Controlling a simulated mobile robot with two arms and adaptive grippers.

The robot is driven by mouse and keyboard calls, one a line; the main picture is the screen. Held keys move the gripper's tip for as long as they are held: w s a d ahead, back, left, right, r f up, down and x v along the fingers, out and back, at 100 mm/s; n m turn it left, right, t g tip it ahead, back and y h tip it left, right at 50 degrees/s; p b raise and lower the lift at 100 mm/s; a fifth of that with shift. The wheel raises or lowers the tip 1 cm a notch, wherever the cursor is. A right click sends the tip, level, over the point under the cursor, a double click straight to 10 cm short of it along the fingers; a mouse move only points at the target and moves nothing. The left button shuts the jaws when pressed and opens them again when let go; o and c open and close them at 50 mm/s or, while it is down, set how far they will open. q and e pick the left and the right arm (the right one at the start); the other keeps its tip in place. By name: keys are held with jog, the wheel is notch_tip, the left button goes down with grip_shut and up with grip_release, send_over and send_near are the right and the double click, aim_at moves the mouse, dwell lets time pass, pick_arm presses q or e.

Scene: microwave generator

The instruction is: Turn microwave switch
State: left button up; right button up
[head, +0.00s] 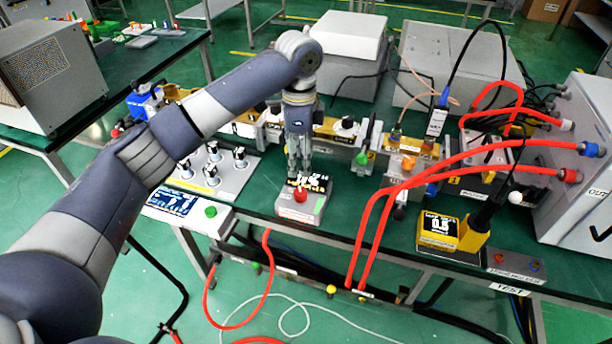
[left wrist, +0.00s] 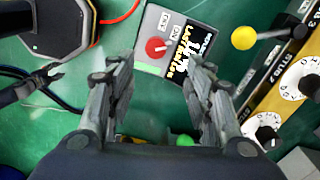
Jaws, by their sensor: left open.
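A small grey box (head: 313,215) with a red knob (head: 300,194) and a dark display with light text stands near the front edge of the green table. In the left wrist view, the box (left wrist: 160,22) lies ahead of the fingers, and its red knob (left wrist: 155,48) is near the gap between them. My left gripper (head: 299,172) points down just above and behind the knob, hiding part of the box's far side. In the left wrist view, its two fingers (left wrist: 162,72) are spread apart with nothing between them. My right gripper is not in view.
Some bare table lies right of the box.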

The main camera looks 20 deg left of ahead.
aim_at(300, 192)
pick_arm(q)
jog(key=f, duration=0.4)
jog(key=s+f, duration=0.1)
jog(key=f, duration=0.1)
jog(key=shift+f+p, duration=0.1)
jog(key=shift+p, duration=0.25)
notch_tip(300, 192, down, 3)
jog(key=shift+w+r, duration=0.1)
jog(key=shift+r, duration=0.05)
jog(key=shift+f, duration=0.7)
jog(key=shift+c, duration=0.7)
jog(key=c, duration=0.9)
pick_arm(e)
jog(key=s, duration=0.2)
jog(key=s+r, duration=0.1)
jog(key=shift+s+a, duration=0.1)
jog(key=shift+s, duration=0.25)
